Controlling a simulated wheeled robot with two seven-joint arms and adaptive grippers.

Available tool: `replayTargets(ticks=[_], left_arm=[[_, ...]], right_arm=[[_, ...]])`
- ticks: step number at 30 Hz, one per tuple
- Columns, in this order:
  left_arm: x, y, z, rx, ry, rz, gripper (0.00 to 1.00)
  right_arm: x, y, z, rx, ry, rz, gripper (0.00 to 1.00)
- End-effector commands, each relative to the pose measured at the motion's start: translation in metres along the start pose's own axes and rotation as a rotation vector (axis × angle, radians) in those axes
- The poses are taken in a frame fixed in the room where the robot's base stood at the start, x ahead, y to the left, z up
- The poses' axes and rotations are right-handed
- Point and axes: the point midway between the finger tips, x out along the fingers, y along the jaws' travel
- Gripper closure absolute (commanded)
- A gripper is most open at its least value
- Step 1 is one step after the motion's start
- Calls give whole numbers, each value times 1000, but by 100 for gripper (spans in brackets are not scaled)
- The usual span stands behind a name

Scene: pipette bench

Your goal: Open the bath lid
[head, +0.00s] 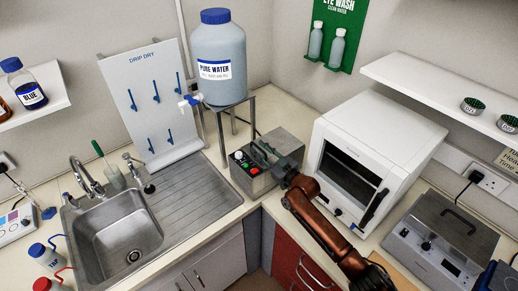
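A grey metal bath-like unit (443,257) stands on the counter at the lower right in the head view, with a black handle on its flat top (462,222) and a knob and display on its front. The top looks closed. A smaller grey metal box (247,179) with red and green buttons stands left of the white oven. I cannot tell for certain which of the two is the bath. My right gripper (262,153) is over the smaller box's top, which it partly hides; its finger gap and any contact are unclear. My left gripper is out of view.
A white oven (390,135) with a dark window stands between the two metal units, right beside my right arm. A pure water bottle (218,50) on a metal stand is behind the smaller box. A sink (118,235) is at left; a wall shelf (440,90) overhangs at right.

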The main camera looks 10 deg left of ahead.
Motion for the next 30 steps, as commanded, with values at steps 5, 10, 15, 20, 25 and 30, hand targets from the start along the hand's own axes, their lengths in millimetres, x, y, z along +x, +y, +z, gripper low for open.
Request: replayTargets(ticks=[5,10,15,20,25,30], left_arm=[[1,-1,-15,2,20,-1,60],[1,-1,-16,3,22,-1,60],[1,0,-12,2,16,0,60],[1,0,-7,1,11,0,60],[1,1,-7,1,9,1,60],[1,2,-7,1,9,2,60]], right_arm=[[8,0,0,0,0,2,75],[8,1,0,0,0,2,75],[8,1,0,0,0,3,82],[8,1,0,0,0,3,93],[8,2,0,0,0,3,100],[8,2,0,0,-1,3,100]])
